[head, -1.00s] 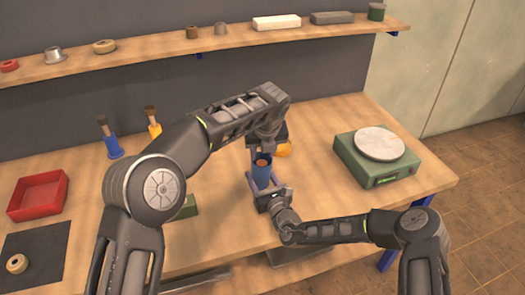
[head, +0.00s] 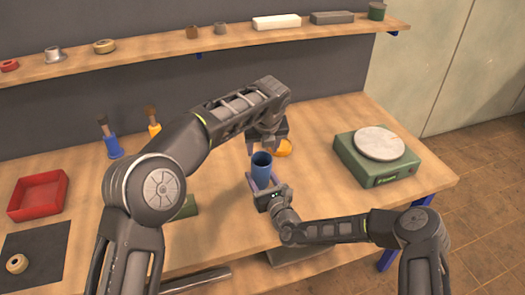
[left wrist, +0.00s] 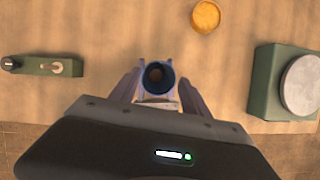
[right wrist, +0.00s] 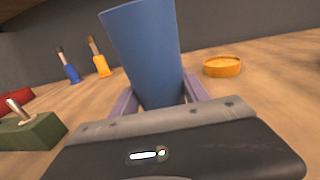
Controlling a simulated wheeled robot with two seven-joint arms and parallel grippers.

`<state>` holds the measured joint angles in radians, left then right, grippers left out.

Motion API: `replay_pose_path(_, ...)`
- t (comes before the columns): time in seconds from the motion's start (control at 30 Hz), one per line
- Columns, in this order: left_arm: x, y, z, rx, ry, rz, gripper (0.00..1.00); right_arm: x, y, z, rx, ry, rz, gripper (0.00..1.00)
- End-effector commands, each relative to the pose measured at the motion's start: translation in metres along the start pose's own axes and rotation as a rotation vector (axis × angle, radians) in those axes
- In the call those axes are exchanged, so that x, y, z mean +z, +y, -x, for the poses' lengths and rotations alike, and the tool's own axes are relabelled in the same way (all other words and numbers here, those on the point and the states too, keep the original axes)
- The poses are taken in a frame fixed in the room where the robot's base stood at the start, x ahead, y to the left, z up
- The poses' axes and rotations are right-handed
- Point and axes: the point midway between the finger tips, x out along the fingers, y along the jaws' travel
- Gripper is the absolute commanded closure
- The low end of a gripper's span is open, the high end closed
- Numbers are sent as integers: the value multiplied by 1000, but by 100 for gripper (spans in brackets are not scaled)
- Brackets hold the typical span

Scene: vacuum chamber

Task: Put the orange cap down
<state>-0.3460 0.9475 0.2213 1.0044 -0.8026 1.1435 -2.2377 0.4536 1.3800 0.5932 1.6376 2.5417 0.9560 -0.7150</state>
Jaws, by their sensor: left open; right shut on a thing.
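The orange cap (head: 285,148) lies flat on the workbench, just behind and right of the blue tube (head: 261,171); it also shows at the top of the left wrist view (left wrist: 206,16) and right of the tube in the right wrist view (right wrist: 222,67). No gripper touches the cap. My right gripper (head: 265,190) is shut on the blue tube and holds it roughly upright, its open mouth up. My left gripper (head: 267,145) is open and empty above the tube, pointing down. Something brownish shows inside the tube in the left wrist view; I cannot tell what.
A green scale (head: 376,158) with a round pale plate stands to the right. A red tray (head: 37,196) and a dark mat (head: 38,250) are at the left. Blue and yellow brushes (head: 111,140) stand at the back. Bare bench lies between tube and scale.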

Motion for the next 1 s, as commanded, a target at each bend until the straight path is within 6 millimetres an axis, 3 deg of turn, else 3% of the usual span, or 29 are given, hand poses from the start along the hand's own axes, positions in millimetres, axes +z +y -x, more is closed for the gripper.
replay_pose_path(0.33,20,-1,47,-2,-2,1,45,0,0,0,0,-1,0,89)
replay_pose_path(0.93,21,0,51,0,0,0,45,0,0,0,0,-1,0,89)
replay_pose_path(0.97,21,0,51,0,0,0,45,0,0,0,0,-1,0,46)
replay_pose_path(1.0,21,0,51,0,0,0,45,0,0,0,0,-1,0,43)
